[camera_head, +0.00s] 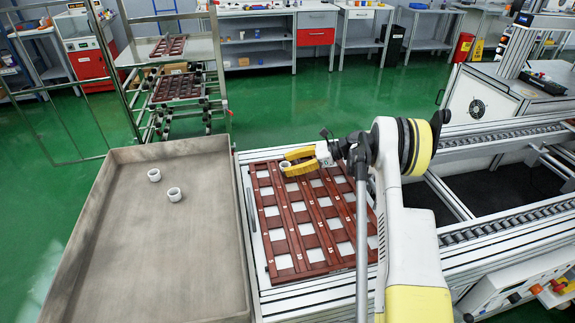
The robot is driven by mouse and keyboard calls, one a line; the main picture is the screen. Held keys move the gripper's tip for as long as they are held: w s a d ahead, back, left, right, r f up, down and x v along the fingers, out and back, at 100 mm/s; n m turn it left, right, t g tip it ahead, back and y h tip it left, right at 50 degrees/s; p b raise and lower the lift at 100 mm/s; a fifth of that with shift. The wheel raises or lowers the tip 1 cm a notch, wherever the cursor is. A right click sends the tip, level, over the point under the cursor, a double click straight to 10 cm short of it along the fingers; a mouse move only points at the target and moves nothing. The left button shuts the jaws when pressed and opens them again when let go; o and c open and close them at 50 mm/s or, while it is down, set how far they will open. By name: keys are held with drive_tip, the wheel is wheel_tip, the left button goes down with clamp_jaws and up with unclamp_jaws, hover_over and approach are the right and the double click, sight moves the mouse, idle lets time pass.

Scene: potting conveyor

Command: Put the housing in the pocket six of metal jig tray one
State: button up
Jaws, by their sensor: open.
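The metal jig tray (318,268) is a dark red grid with pale square pockets and small white numbers. It lies on the conveyor frame in the middle of the view. My gripper (285,163), with yellow fingers, is open over the far left part of this tray, pointing left. A small pale shape shows beside the lower finger; I cannot tell whether it is a housing or a pocket. Two white ring-shaped housings, one nearer (174,194) and one farther (154,175), stand apart in the grey bin on the left. My arm hides the tray's right part.
The grey bin (232,230) has raised walls and is mostly empty. A metal rack (180,120) behind holds more red jig trays. Roller conveyor rails (500,222) run along the right. Benches line the back, and green floor lies between.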

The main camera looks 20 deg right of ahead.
drive_tip(key=p+v, duration=0.4)
drive_tip(key=v, duration=0.7)
drive_tip(key=shift+r, duration=0.15)
drive_tip(key=shift+d+r, duration=0.1)
drive_tip(key=shift+r, duration=0.1)
drive_tip(key=a+r+n+g+h, duration=0.1)
drive_tip(key=a+r+n+h, duration=0.25)
drive_tip(key=a+r, duration=0.65)
drive_tip(key=s+a+r+n+h, duration=0.3)
drive_tip(key=s+a+r+n, duration=0.3)
drive_tip(key=s+a+r, duration=0.2)
drive_tip(key=s+a+n+t+h, duration=0.1)
drive_tip(key=s+n, duration=0.5)
drive_tip(key=s, duration=0.6)
drive_tip(key=s+a+n+t+h, duration=0.1)
drive_tip(key=s+a+n+h, duration=0.3)
drive_tip(key=s+n, duration=0.3)
drive_tip(key=s+a, duration=0.1)
drive_tip(key=s, duration=0.4)
drive_tip(key=shift+s+a+h, duration=0.25)
drive_tip(key=shift+h, duration=0.1)
